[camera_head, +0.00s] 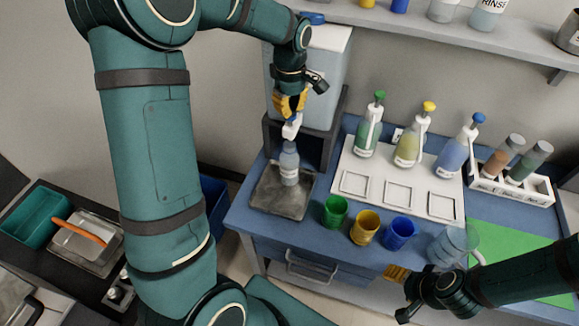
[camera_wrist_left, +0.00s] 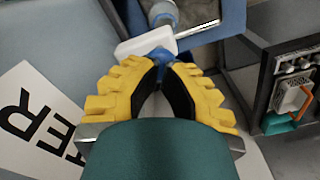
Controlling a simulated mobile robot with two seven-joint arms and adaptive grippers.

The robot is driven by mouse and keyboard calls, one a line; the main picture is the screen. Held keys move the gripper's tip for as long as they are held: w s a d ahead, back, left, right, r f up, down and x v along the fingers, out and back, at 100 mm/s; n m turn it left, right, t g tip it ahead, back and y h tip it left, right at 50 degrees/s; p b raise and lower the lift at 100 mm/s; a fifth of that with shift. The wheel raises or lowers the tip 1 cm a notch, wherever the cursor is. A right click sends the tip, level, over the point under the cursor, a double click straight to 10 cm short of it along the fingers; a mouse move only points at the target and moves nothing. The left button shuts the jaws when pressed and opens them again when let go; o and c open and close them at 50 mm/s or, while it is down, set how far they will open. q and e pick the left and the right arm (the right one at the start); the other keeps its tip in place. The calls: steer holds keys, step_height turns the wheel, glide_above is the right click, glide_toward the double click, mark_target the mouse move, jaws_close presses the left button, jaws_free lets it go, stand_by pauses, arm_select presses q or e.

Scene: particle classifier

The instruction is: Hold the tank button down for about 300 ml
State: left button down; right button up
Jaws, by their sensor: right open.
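The grey-white tank (camera_head: 330,60) stands at the back of the bench. Its white spout (camera_head: 291,128) also shows in the left wrist view (camera_wrist_left: 146,44). The blue tank button (camera_wrist_left: 160,55) is right at the fingertips of my left gripper (camera_head: 290,110). This gripper's yellow fingers (camera_wrist_left: 164,66) have their tips together, pointing down at the button; I cannot tell how far it is pressed. A clear bottle (camera_head: 289,164) with a label stands upright below the spout; its liquid level is not clear. My right gripper (camera_head: 396,273) is open at the bench's front edge.
The bottle stands on a grey tray (camera_head: 262,196). Green (camera_head: 335,211), yellow (camera_head: 365,227) and blue (camera_head: 400,233) cups stand right of it. A clear jug (camera_head: 452,244) is near my right gripper. Pump bottles (camera_head: 408,147) stand on a white board behind.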

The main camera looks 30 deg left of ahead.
arm_select(q)
steer(key=shift+f+b, duration=0.55)
steer(key=shift+f, duration=0.4)
stand_by(1.0)
step_height(320, 180, up, 7)
steer(key=p, duration=0.5)
steer(key=shift+r+p, duration=0.15)
steer(key=shift+p, duration=0.15)
stand_by(0.8)
